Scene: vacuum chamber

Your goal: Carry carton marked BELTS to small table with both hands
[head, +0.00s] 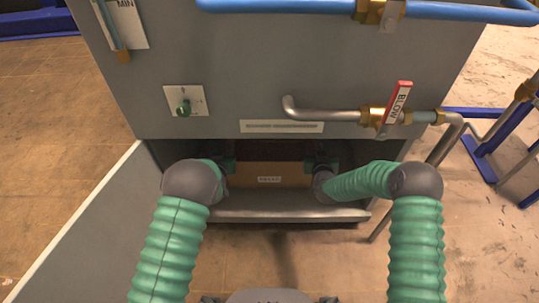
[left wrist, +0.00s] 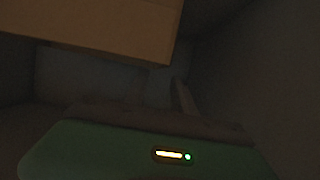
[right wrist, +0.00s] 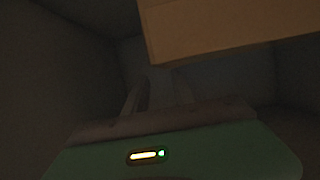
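The carton (head: 270,174), brown with a small white label whose print is too small to read, sits inside the low, dark compartment of a grey cabinet. My left gripper (head: 228,164) is at its left side and my right gripper (head: 322,160) at its right side, both inside the opening. The carton also shows at the upper left of the left wrist view (left wrist: 100,25) and the upper right of the right wrist view (right wrist: 225,25). Both wrist views are very dark. The fingers look apart, with nothing between them. The small table is not in view.
The grey cabinet (head: 225,55) overhangs the opening, with a red-handled valve (head: 397,103) and pipe on its front. An open door panel (head: 85,225) stands to the left. A ledge (head: 285,214) runs below the carton. Blue-based pipework (head: 485,160) stands at the right.

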